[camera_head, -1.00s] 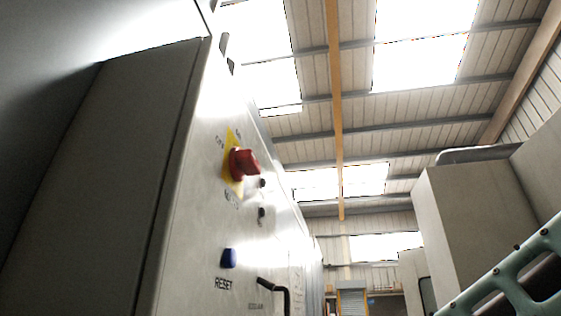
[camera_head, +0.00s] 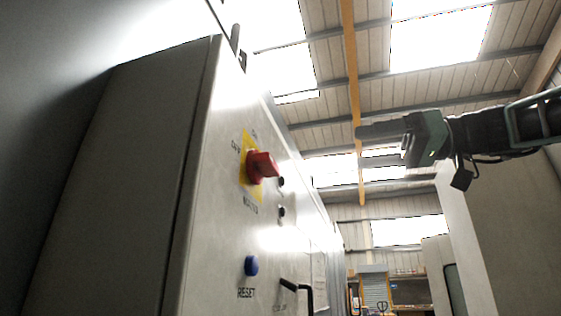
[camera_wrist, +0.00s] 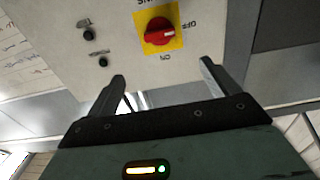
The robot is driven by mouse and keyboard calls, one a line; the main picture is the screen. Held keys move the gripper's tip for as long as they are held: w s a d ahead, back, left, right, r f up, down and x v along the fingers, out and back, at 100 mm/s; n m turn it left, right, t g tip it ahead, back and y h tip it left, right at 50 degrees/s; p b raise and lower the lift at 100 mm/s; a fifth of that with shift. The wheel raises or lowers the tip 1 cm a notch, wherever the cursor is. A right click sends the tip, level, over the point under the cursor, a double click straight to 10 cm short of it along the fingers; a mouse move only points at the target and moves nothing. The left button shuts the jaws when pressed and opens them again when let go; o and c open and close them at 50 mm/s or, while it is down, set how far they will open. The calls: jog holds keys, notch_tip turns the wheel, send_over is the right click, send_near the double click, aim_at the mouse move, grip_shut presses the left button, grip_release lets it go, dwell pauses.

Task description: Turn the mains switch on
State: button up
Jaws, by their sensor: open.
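The mains switch is a red rotary knob (camera_head: 262,166) on a yellow plate (camera_head: 247,182), on the front of a grey cabinet at left of the head view. In the wrist view the knob (camera_wrist: 159,31) is at top centre, with OFF printed to its right and ON below. Its grip bar lies roughly sideways, towards OFF. My gripper (camera_head: 362,132) is in the air to the right of the knob in the head view, pointing at the panel. In the wrist view its two fingers (camera_wrist: 162,72) are apart and empty, with a gap between them and the knob.
The cabinet panel (camera_head: 215,215) also carries a blue RESET button (camera_head: 251,265), small dark fittings (camera_head: 281,212) and a black bent handle (camera_head: 300,290) lower down. A pale cabinet (camera_head: 510,220) stands at right. Open air lies between my gripper and the panel.

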aim_at(275, 162)
jog(key=p+x, duration=0.7)
jog(key=x, duration=0.9)
jog(key=shift+w+a+f+p, duration=0.1)
jog(key=shift+a+p, duration=0.2)
jog(key=shift+p, duration=0.1)
jog(key=c, duration=1)
